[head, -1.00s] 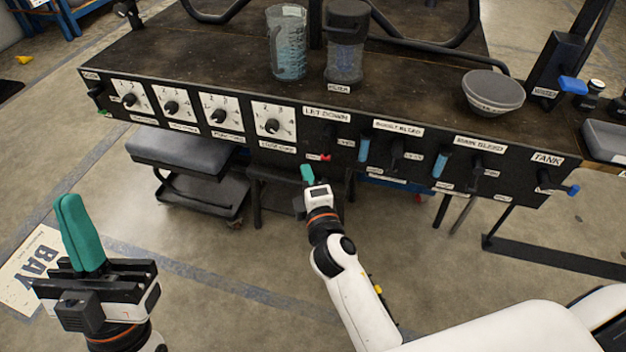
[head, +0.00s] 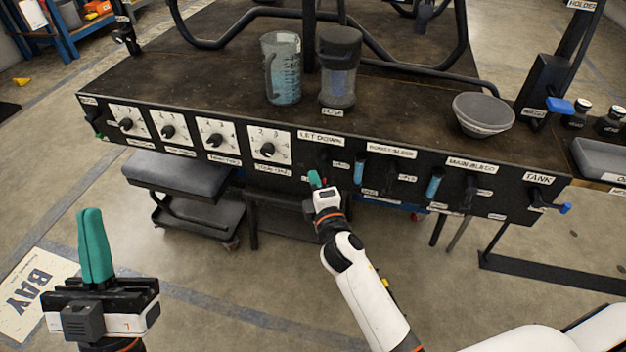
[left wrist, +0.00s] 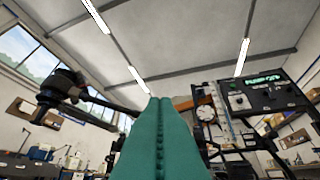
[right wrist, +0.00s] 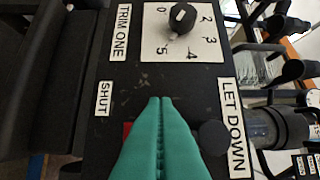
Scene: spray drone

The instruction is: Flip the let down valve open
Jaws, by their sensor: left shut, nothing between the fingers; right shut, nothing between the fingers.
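The let down valve sits under the LET DOWN label (head: 320,138) on the black front panel. In the right wrist view the LET DOWN label (right wrist: 231,128) is at right and a SHUT label (right wrist: 103,98) at left. Between them, a red part (right wrist: 127,130) and a round dark knob (right wrist: 212,138) show on either side of my fingers, which hide the middle of the valve. My right gripper (head: 315,180) is shut and empty, its teal fingers pointing at the panel by the valve; contact cannot be told. My left gripper (head: 93,225) is shut and empty, pointing up, away from the panel.
Dial plates (head: 269,146) line the panel left of the valve. Blue-handled valves (head: 359,170) are to its right. A jug (head: 282,68), a dark canister (head: 340,66) and a grey bowl (head: 484,114) stand on top.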

